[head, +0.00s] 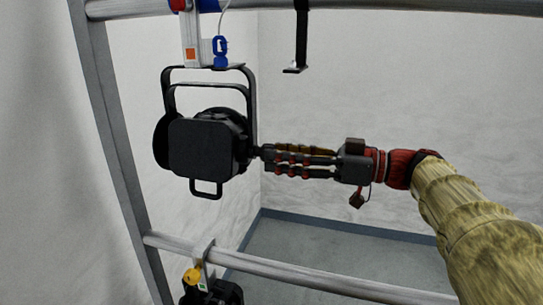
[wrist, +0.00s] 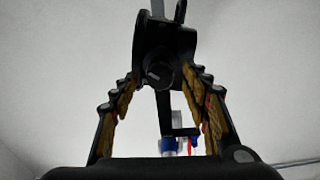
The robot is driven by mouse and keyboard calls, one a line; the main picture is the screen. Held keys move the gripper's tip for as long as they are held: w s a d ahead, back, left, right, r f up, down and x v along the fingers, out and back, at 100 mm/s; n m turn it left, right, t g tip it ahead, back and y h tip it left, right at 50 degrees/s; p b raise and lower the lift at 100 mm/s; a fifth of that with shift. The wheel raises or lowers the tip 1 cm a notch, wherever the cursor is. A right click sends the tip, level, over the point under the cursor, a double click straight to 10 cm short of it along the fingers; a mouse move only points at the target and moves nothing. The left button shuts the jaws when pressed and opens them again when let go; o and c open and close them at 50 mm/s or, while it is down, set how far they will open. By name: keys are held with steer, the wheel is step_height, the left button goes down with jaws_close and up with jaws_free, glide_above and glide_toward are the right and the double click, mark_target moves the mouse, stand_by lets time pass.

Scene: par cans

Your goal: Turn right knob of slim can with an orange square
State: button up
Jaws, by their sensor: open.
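The slim can (head: 203,148) is black and hangs in its yoke from the upper rail at the left of the head view. An orange square (head: 190,53) marks the bracket above it. Its right knob shows in the wrist view as a round black knob (wrist: 158,75) with a light mark, on the yoke beside the can's body (wrist: 165,36). My gripper (head: 262,153) reaches in from the right, its fingertips at the can's right side. In the wrist view my open fingers (wrist: 159,78) lie on either side of the knob. I cannot tell whether they touch it.
The upper rail (head: 380,7) crosses the top, with a black hanging bracket (head: 301,38) to the right of the can. A blue clip (head: 220,52) and a white cable hang above the yoke. A lower rail (head: 300,272) carries another black can (head: 212,293) with a yellow knob.

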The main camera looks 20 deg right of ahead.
steer(key=shift+x, duration=1.3)
steer(key=shift+c, duration=0.8)
steer(key=c, duration=1)
